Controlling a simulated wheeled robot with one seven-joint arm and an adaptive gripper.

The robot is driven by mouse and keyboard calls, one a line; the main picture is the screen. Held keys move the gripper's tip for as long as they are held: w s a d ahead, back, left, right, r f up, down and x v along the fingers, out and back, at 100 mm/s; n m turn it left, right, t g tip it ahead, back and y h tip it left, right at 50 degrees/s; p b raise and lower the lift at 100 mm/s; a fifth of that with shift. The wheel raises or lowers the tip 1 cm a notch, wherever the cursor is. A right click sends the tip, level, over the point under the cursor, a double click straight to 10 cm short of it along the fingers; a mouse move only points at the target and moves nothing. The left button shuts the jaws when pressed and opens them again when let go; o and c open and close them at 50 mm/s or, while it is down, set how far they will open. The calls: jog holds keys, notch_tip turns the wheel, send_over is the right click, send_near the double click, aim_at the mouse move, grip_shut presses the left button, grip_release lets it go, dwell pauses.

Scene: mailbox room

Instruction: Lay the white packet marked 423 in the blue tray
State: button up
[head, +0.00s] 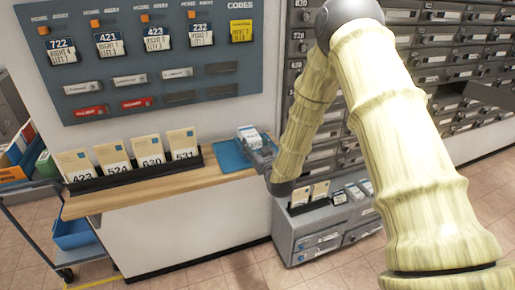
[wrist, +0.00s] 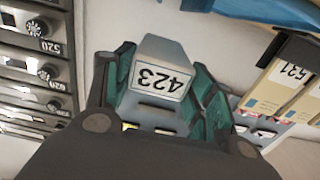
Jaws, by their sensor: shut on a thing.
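The white packet marked 423 (wrist: 160,68) is between the green-lined fingers of my gripper (wrist: 160,92) in the wrist view, its label upside down. My gripper (head: 264,150) is shut on it. In the head view the packet (head: 248,134) shows at the right edge of the blue tray (head: 229,157), which lies on the right end of the wooden counter. The packet hides part of the tray. The tray (wrist: 268,12) is also at the upper right of the wrist view, apart from the packet there. I cannot tell the packet's exact height above it.
A black rack (head: 135,172) with several beige envelopes, one also marked 423, stands left of the tray on the counter (head: 160,187). Mailboxes (head: 460,60) line the wall.

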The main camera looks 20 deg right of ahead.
jog(key=shift+w+f, duration=0.25)
jog(key=shift+w, duration=0.35)
jog(key=shift+w+f, duration=0.2)
jog(key=shift+w, duration=0.35)
jog(key=shift+f+b, duration=1.6)
jog(key=shift+f, duration=0.1)
jog(key=o, duration=1.1)
jog(key=shift+f, duration=0.1)
jog(key=shift+s, duration=0.1)
jog(key=shift+s+d+b, duration=0.15)
jog(key=shift+s+b, duration=0.15)
jog(key=shift+s, duration=5.65)
